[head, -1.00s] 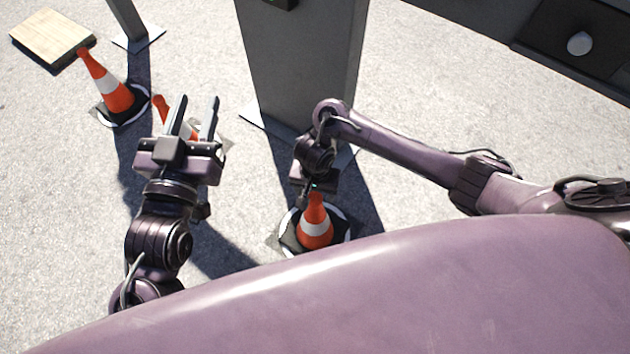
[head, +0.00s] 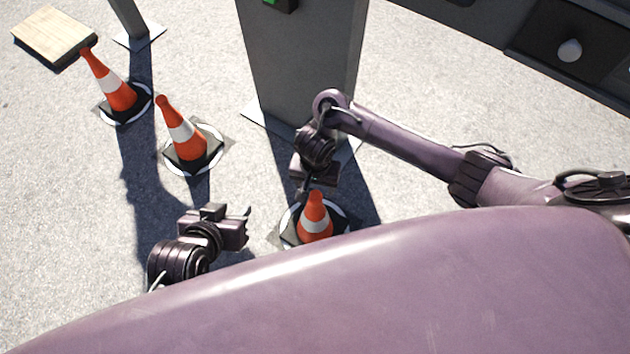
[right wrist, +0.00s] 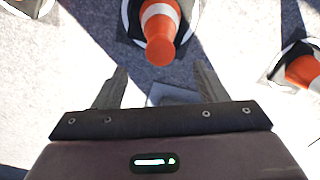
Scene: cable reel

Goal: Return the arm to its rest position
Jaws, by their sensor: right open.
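My left gripper (head: 243,214) is low in the head view, just above the edge of my purple body. It is seen side-on and its jaw opening cannot be made out; nothing shows in it. My right gripper (head: 305,192) points down beside an orange and white cone (head: 315,226) in the head view. In the right wrist view the right gripper (right wrist: 159,82) has its two fingers wide apart with nothing between them. An orange cone (right wrist: 160,38) stands beyond those fingers.
Two more cones, one nearer (head: 187,140) and one farther (head: 117,92), stand at the left. A wooden board (head: 53,35) lies at the far left. A grey pillar (head: 303,65) rises behind my right gripper. Another cone (right wrist: 303,70) shows at the wrist view's right edge.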

